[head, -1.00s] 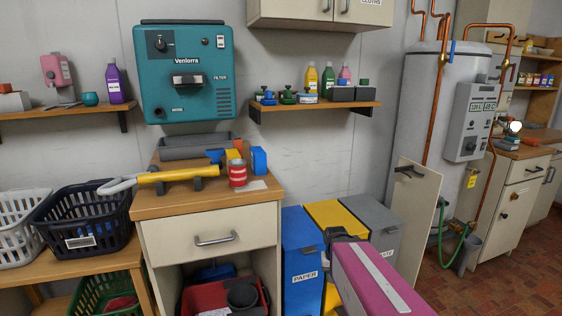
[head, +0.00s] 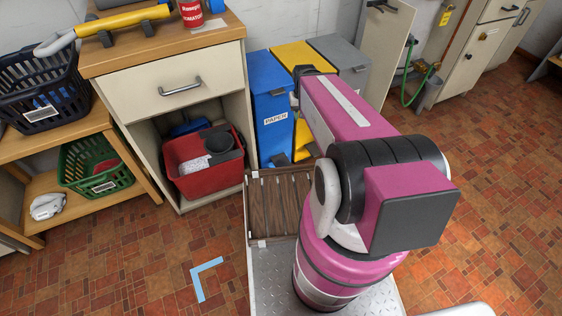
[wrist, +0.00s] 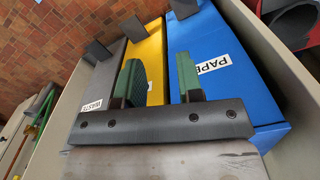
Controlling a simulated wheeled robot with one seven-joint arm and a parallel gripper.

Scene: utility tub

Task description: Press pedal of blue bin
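The blue bin (head: 267,80), labelled PAPER, stands beside the drawer cabinet in the head view. A dark pedal (head: 280,158) juts from its base. In the wrist view the blue bin (wrist: 210,38) lies right of the yellow bin, with a dark tab (wrist: 183,8), which looks like its pedal, at its far end. My gripper (wrist: 160,82) shows two green-padded fingers apart with nothing between them. It is over the bins, its fingers overlapping the yellow and blue ones in the picture. In the head view its fingers are hidden behind my arm.
The yellow bin (head: 297,54) and grey bin (head: 341,52) stand right of the blue one. The cabinet (head: 173,60) is close on the left, with a red tub (head: 190,178) in its open lower part. The tiled floor (head: 220,235) in front is mostly clear.

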